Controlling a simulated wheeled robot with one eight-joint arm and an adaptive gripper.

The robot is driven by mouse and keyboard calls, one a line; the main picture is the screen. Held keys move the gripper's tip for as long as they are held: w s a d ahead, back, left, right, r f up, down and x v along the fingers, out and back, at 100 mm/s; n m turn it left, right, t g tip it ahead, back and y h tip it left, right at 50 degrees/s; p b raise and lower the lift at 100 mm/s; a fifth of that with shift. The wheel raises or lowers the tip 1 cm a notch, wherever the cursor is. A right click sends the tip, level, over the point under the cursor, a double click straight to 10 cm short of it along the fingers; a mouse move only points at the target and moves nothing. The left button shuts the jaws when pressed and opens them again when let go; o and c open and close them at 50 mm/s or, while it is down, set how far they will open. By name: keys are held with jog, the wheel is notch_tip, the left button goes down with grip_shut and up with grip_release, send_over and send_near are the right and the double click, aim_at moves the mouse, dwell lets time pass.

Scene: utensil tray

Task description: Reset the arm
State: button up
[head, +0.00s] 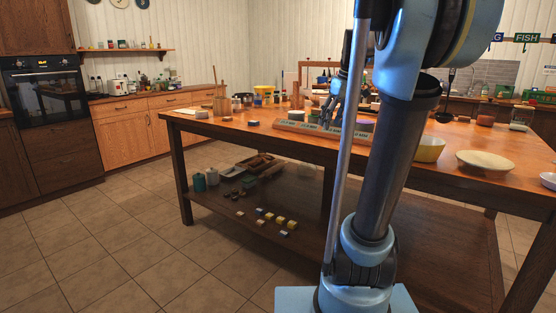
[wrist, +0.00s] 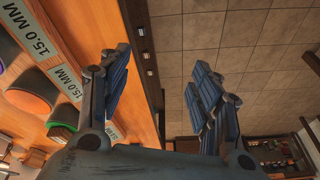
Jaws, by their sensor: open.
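In the head view my gripper (head: 331,108) shows small above the wooden table, partly hidden behind my own arm. A long tray (head: 290,126) with white labels lies on the table just below it. In the wrist view the labelled tray (wrist: 62,75) is at the left, beside the left finger, with round openings or items in it. Nothing is held.
The wooden table (head: 240,131) carries a yellow bowl (head: 430,149), a pale dish (head: 485,161) and several small items. Its lower shelf holds canisters (head: 199,182) and small blocks. A wooden frame (head: 318,66) stands at the back. Tiled floor (head: 130,240) is clear at the left.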

jog(key=s+f+m+h, duration=0.2)
jog(key=s+f+m, duration=0.4)
jog(key=s+f, duration=1.9)
notch_tip(320, 180, down, 3)
jog(key=shift+a+r+m, duration=0.15)
jog(key=shift+a+m, duration=0.1)
jog(key=shift+m, duration=0.05)
jog(key=shift+w+f, duration=0.2)
jog(key=shift+w, duration=0.2)
jog(key=shift+s, duration=0.1)
